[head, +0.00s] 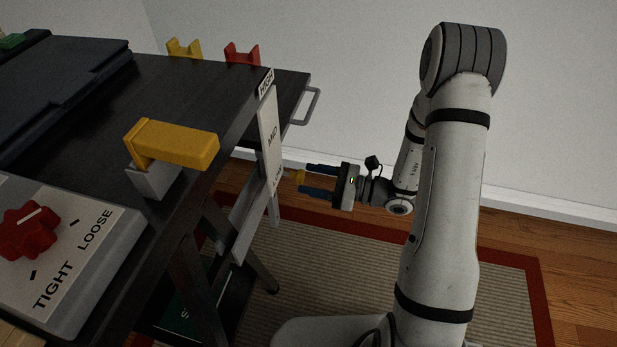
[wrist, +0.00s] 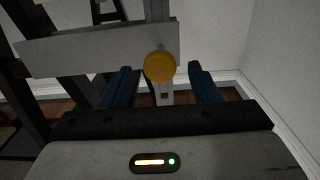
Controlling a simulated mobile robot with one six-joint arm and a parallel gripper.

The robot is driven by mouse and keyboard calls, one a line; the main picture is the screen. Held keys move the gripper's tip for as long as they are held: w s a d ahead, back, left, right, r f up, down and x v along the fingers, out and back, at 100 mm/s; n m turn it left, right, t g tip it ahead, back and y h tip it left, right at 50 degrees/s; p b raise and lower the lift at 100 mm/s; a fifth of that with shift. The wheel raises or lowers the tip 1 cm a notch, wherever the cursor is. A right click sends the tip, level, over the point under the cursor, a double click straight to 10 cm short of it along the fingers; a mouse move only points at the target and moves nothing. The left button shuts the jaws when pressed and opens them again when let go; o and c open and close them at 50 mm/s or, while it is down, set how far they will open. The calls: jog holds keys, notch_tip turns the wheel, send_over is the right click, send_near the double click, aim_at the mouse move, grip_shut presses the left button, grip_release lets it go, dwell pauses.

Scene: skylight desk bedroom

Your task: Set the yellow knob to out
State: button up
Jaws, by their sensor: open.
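The round yellow knob (wrist: 160,66) faces me in the wrist view, in front of a pale upright strip and a grey cross bar on the desk's side. A lower label is partly hidden, and I see no "out" mark. My gripper (head: 304,179) is open and level, its blue fingertips close to the knob. In the wrist view the knob lies between the fingertips, with a gap on each side.
The dark desk (head: 240,85) fills the left, with a yellow lever handle (head: 175,143) and a red knob (head: 28,228) on a TIGHT/LOOSE panel. Yellow (head: 184,48) and red (head: 242,54) brackets stand at its far edge. A grey handle (head: 306,106) juts from the desk's side.

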jog(key=p+v, duration=0.1)
jog(key=v, duration=0.5)
jog(key=shift+d, duration=0.25)
jog(key=s+a+r+n+g+h+p, duration=0.1)
jog(key=s+r+n+g+h+p, duration=0.25)
jog(key=s+r+n+p, duration=0.45)
jog(key=s+a+r+n+g+h+p, duration=0.1)
jog(key=s+r+n+g+h+p, duration=0.3)
jog(key=r, duration=0.8)
jog(key=s+d+r+n+t+h+p, duration=0.1)
jog(key=d+r+n+h+p, duration=0.1)
jog(key=r, duration=0.5)
jog(key=s+d+r+n+t+h+p, duration=0.1)
jog(key=d+r+n+t+h+p, duration=0.1)
jog(key=r+p, duration=0.4)
jog(key=s+d+r+n+t+h+p, duration=0.1)
jog(key=d+r+n+t+h+p, duration=0.1)
jog(key=d+r+n+h+p, duration=0.2)
notch_tip(320, 180, up, 4)
jog(key=shift+d+f+n+h, duration=0.2)
jog(key=shift+n+h, duration=0.4)
jog(key=shift+h, duration=0.35)
